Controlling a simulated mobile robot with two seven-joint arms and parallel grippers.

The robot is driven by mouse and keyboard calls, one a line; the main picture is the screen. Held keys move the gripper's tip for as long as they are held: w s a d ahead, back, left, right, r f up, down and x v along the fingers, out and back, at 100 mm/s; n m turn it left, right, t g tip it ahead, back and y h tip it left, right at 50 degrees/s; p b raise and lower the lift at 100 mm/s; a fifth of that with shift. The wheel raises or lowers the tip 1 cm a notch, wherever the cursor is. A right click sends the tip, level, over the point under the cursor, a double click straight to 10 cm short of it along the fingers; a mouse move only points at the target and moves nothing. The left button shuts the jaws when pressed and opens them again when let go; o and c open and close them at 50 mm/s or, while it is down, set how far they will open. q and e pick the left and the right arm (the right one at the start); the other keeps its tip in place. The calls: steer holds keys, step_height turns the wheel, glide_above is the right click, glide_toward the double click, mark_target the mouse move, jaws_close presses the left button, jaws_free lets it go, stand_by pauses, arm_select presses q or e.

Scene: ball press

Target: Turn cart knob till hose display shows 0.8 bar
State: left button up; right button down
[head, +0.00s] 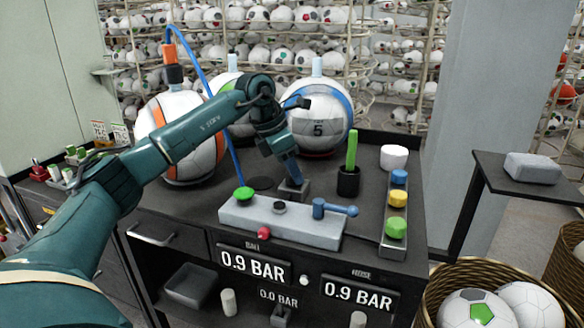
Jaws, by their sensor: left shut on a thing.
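The hose display (358,294) on the cart's front reads 0.9 BAR. The ball display (254,264) also reads 0.9 BAR, and a small one (278,299) between them reads 0.0 BAR. A small white round knob (304,280) sits between the large displays. A grey panel (240,213) on the cart top carries a green button, a dark round cap (279,207), a blue lever (334,209) and a red knob (264,233). My left gripper (284,153) points down behind the panel, shut on a slim blue piece above a dark block (293,189). My right gripper is not in view.
Several balls stand at the cart's back (318,118), one joined to a blue hose. A black cup (348,181) with a green stick, a white cup (394,158) and a tray of coloured caps (396,228) stand right. A ball basket (443,275) flanks the cart.

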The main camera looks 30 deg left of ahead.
arm_select(q)
steer(key=shift+n+y, duration=0.3)
steer(key=shift+n, duration=0.8)
steer(key=shift+d+n+t+y+p, duration=0.1)
steer(key=shift+n+t+y+p, duration=0.4)
steer(key=shift+n, duration=1.2)
steer(key=o, duration=1)
steer(key=v, duration=0.6)
steer(key=b+v, duration=0.1)
steer(key=v, duration=0.6)
steer(key=shift+d+r, duration=0.15)
steer(key=shift+d, duration=0.05)
